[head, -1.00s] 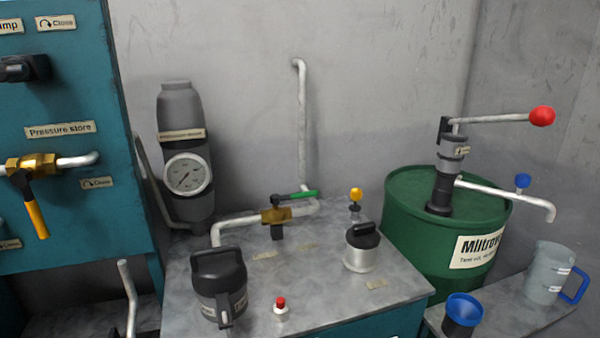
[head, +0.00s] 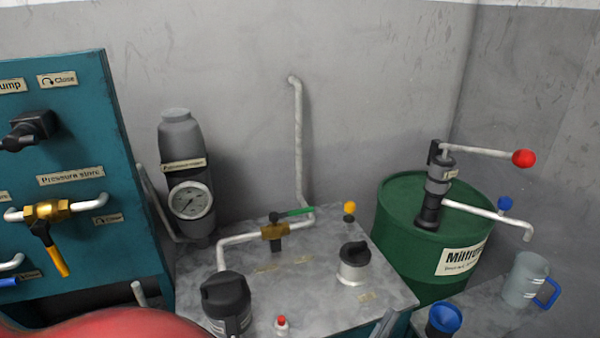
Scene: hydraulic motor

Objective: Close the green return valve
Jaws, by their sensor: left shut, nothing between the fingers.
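The return valve has a green lever (head: 295,212) on a brass body (head: 274,231), set in a pale pipe on top of the grey-topped cabinet (head: 320,265). The lever points right, roughly in line with the pipe. My left arm shows as a red rounded link at the bottom left. What looks like the tip of my left gripper (head: 384,325) shows at the bottom edge, by the cabinet's front right. It is shut and empty, well in front of the valve and not touching it. Most of it is out of frame. My right gripper is not in view.
A pressure gauge (head: 190,200) is behind left. A teal panel (head: 85,140) rises at left, a green drum (head: 410,240) at right.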

